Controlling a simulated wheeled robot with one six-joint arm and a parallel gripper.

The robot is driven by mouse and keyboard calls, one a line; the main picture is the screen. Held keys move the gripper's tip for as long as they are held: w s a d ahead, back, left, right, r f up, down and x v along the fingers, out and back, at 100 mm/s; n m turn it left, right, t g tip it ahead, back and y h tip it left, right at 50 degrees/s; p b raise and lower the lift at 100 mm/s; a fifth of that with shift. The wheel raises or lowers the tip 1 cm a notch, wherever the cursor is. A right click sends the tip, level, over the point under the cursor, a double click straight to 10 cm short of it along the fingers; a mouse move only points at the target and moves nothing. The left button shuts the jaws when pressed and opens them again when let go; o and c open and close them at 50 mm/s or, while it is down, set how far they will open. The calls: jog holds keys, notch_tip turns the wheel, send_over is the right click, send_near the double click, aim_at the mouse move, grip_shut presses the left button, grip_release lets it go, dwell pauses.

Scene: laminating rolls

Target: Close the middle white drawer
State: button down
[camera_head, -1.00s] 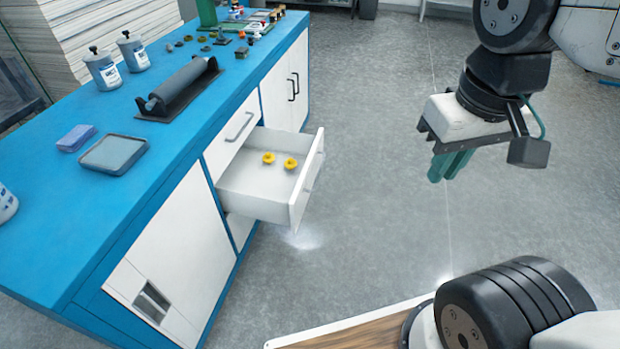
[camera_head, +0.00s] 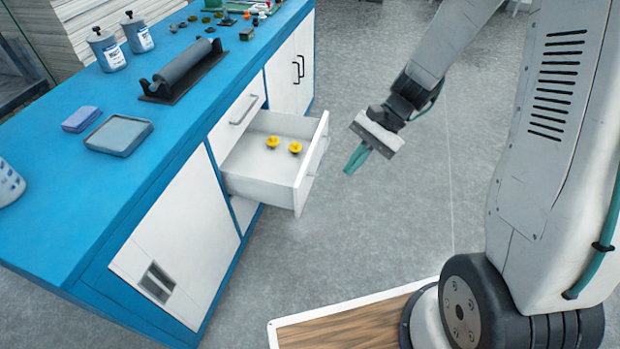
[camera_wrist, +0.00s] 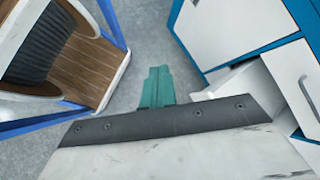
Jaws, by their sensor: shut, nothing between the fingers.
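The middle white drawer (camera_head: 262,186) is pulled out from the blue-topped cabinet in the head view. Two yellow knob-like pieces (camera_head: 284,144) lie inside it. Its front panel (camera_head: 312,163) faces right, toward my arm. My gripper (camera_head: 352,165), with teal fingers, is shut and empty. It hangs over the floor to the right of the drawer front, apart from it. In the wrist view the shut fingers (camera_wrist: 157,88) point away from the camera, and part of the drawer (camera_wrist: 243,84) shows to their right, partly hidden by the gripper mount.
The blue countertop (camera_head: 60,190) carries a roller on a dark stand (camera_head: 182,70), a grey tray (camera_head: 118,135), a lilac block (camera_head: 81,119) and bottles (camera_head: 107,50). A closed drawer (camera_head: 240,112) sits above the open one. The grey floor (camera_head: 400,220) around my gripper is clear.

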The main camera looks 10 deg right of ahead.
jog(key=w+d+f+m+t+y, duration=0.1)
jog(key=w+f+m+t, duration=0.1)
jog(key=w+f+m, duration=0.5)
jog(key=w+d+f+m+t, duration=0.1)
jog(key=w+f+m+t, duration=0.2)
jog(key=f, duration=0.8)
jog(key=m+t+h, duration=0.1)
jog(key=m+t, duration=0.1)
jog(key=m, duration=0.2)
send_near(302, 181)
jog(key=x, duration=0.5)
jog(key=shift+s+a+f, duration=0.15)
jog(key=shift+s+f, duration=0.05)
jog(key=shift+s, duration=0.1)
jog(key=shift+w+a, duration=0.15)
jog(key=shift+a, duration=0.1)
jog(key=shift+w, duration=0.1)
